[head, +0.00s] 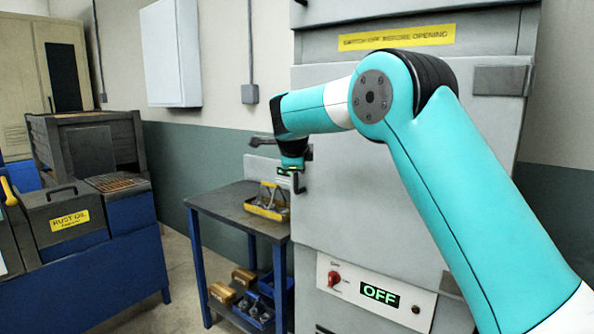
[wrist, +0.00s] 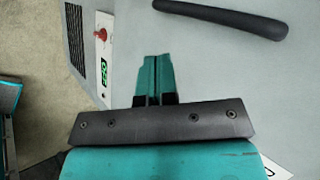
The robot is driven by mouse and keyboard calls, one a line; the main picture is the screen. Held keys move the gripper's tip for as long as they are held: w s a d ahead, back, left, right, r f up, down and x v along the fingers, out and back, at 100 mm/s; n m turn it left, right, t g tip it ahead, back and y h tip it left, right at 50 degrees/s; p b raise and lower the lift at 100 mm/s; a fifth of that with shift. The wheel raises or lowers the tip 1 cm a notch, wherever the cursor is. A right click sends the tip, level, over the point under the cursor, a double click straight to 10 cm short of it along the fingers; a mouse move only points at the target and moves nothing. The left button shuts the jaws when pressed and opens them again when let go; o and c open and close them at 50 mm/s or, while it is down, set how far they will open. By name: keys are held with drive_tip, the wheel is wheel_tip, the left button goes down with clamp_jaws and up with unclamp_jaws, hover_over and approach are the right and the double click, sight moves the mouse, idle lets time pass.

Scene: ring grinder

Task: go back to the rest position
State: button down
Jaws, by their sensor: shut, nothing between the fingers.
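My gripper (head: 296,178) hangs at the end of my arm in front of the left edge of the grey machine (head: 375,215), above the small side table. In the head view its fingers are small and partly hidden. In the wrist view my gripper (wrist: 155,72) shows its two teal fingers together, with nothing between them. The machine's panel shows a green OFF display (head: 380,295) and a red knob (head: 334,279). A small display (wrist: 103,70) and red knob (wrist: 101,34) also show in the wrist view.
A dark side table (head: 222,206) with a yellow-edged tray (head: 266,209) stands beneath my gripper. A blue bin (head: 254,309) sits on its lower shelf. A dark bar handle (wrist: 222,17) crosses the wrist view's top. The RUST OIL box (head: 66,218) is at left.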

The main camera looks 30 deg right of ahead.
drive_tip(key=s+a+n+g+y, duration=0.1)
drive_tip(key=s+a+n+y, duration=0.3)
drive_tip(key=s+a+n, duration=0.75)
drive_tip(key=s+a+f+n+g+y, duration=0.1)
drive_tip(key=s+a+f+n+g, duration=0.1)
drive_tip(key=s+n, duration=0.4)
drive_tip(key=s+a+f+n+g+y, duration=0.2)
drive_tip(key=s+n, duration=0.5)
drive_tip(key=s, duration=1)
drive_tip(key=s+a+f+n+g+y, duration=0.1)
drive_tip(key=s+a+f+n+g, duration=0.2)
drive_tip(key=s, duration=0.9)
drive_tip(key=f+n, duration=0.1)
drive_tip(key=n, duration=0.2)
drive_tip(key=shift+s+a+y+b, duration=0.2)
drive_tip(key=shift+a+y+b, duration=0.1)
drive_tip(key=shift+a+y, duration=0.1)
drive_tip(key=shift+n, duration=0.25)
